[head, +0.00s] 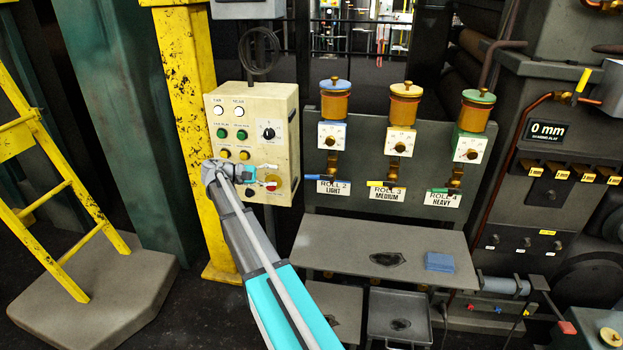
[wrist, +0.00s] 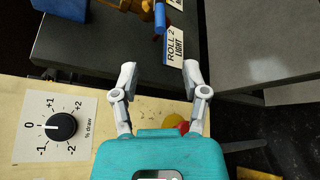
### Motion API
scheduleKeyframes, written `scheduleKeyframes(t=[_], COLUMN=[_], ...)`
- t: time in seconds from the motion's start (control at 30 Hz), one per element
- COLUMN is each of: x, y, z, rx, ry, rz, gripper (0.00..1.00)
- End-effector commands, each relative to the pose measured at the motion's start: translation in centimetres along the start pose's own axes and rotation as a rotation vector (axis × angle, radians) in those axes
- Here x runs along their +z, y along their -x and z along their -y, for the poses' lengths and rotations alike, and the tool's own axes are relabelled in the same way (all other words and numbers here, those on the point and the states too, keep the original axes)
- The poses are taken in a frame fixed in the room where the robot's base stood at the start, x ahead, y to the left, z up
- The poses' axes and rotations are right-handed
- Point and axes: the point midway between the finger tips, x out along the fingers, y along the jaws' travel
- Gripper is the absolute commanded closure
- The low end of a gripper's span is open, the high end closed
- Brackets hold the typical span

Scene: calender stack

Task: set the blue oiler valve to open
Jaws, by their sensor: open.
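The blue oiler (head: 335,104) is the leftmost of three on the grey panel, with a blue lid, an amber cup and a blue-edged dial box. Its blue valve lever (head: 313,177) lies crosswise to the brass outlet, pointing left, above the "ROLL 2 LIGHT" label (head: 334,187). In the wrist view the blue lever (wrist: 160,16) is at the top, beside the label. My gripper (head: 273,177) is open and empty in front of the cream control box, left of the lever and apart from it. Both fingers (wrist: 160,72) show in the wrist view, pointing toward the panel.
The cream control box (head: 250,105) with buttons and a dial stands close behind my gripper. Yellow and green oilers (head: 403,105) stand to the right with their own levers. A grey shelf (head: 340,250) holding a blue cloth (head: 439,261) juts out below.

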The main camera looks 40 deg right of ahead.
Motion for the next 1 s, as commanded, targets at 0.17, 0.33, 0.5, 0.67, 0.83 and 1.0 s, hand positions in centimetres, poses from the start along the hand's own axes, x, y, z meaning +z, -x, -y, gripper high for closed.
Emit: scheduleKeyframes(t=[0.17,0.33,0.5,0.67,0.83,1.0], x=[0.0,0.0,0.0,0.0,0.0,0.0], y=[-0.6,-2.1,-4.3,-6.8,-9.5,-11.8], z=[0.1,0.1,0.2,0.2,0.2,0.2], rx=[-0.001,-0.002,-0.003,-0.003,-0.003,-0.003], ry=[0.0,0.0,0.0,-0.001,-0.001,-0.001], rz=[0.0,0.001,0.002,0.002,0.002,0.002], gripper=[0.42,0.42,0.42,0.42,0.42,0.42])
